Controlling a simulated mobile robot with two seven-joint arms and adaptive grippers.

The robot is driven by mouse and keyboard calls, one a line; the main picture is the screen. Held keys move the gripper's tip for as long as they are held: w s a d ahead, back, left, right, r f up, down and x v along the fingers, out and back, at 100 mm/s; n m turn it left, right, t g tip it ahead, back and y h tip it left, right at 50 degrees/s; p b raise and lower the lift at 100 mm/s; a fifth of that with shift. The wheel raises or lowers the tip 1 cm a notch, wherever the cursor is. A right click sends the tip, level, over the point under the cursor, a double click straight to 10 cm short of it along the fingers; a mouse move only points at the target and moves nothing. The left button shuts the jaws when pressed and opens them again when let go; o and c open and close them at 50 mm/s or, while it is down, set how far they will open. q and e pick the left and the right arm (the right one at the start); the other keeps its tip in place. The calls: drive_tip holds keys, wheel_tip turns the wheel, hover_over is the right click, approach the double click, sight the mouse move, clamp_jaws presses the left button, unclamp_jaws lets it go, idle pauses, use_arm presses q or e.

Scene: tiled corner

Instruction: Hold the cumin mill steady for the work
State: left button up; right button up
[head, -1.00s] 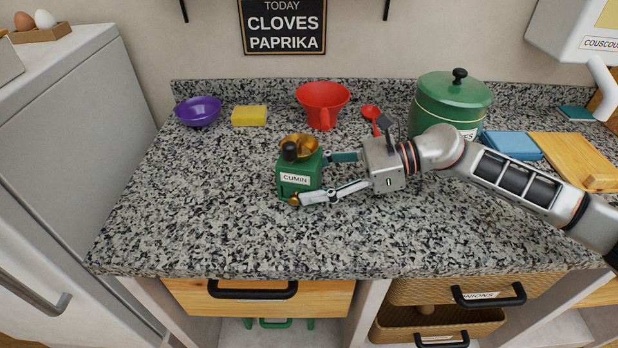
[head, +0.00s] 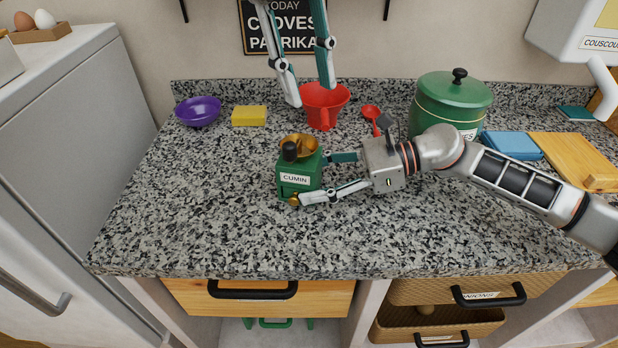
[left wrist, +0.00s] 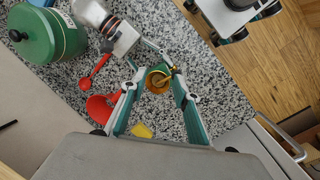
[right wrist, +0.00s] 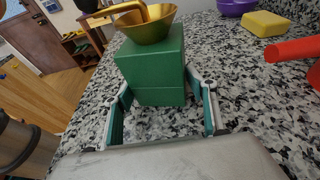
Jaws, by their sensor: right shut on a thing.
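The green cumin mill (head: 297,187), with a brass bowl on top and a dark crank knob, stands upright on the speckled counter. My right gripper (head: 313,178) is shut on it from the right, one finger on each side. In the right wrist view the mill (right wrist: 153,75) sits between the two fingers. My left gripper (head: 309,95) is open and empty, high up behind the mill and in front of the red funnel and sign. In the left wrist view the mill's brass bowl (left wrist: 158,80) shows between the open fingers, farther below.
A red funnel (head: 321,108), red scoop (head: 371,112), yellow sponge (head: 249,116) and purple bowl (head: 198,111) stand behind the mill. A green canister (head: 452,100), blue cloth-like item (head: 512,145) and wooden board (head: 578,160) are at right. The front counter is clear.

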sight(289, 143)
use_arm(q)
drive_tip(key=a+f+y, duration=0.2)
drive_tip(key=f, duration=0.1)
drive_tip(key=shift+s+a+m, duration=0.2)
drive_tip(key=shift+a+m, duration=0.2)
drive_tip(key=shift+f, duration=4.4)
drive_tip(key=shift+c, duration=0.5)
drive_tip(key=c, duration=0.5)
drive_tip(key=shift+o, duration=0.2)
